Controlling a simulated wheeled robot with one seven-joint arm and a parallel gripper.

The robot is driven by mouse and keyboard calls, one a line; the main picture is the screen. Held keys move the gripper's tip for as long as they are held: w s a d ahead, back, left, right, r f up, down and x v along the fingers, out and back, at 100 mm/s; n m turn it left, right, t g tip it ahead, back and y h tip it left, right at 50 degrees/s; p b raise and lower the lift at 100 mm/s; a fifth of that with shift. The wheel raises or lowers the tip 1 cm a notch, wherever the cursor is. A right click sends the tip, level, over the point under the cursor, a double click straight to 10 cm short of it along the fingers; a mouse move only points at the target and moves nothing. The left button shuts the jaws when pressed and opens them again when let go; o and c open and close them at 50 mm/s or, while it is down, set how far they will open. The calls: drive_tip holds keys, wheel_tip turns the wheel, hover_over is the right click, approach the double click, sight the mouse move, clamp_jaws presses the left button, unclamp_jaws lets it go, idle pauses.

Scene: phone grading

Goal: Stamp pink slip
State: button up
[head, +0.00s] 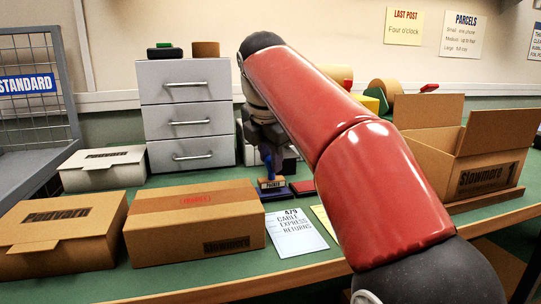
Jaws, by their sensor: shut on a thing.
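My gripper (267,151) points down at the middle of the table, partly hidden by my red arm. It is shut on the blue handle of a stamp (271,184) with a light label that seems to read PACKED. A dark blue pad (275,195) shows right under the stamp; I cannot tell whether they touch. A red pad (303,187) lies just to the right. A pale blue printed slip (296,232) lies in front, with a yellow slip (325,219) beside it, partly behind my arm. No pink slip is visible; my arm hides part of the table.
A closed Slowmore box (195,228) and another closed box (64,236) fill the front left. A white box (103,168) and grey drawers (187,112) stand behind. An open carton (457,158) stands at right. My arm crosses the middle.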

drive_tip(key=shift+f+b, duration=0.4)
drive_tip(key=shift+f, duration=0.15)
idle(1.0)
wheel_tip(320, 180, up, 3)
drive_tip(key=p, duration=0.2)
drive_tip(key=shift+f+p, duration=0.15)
drive_tip(key=shift+p, duration=0.15)
drive_tip(key=shift+r, duration=2.2)
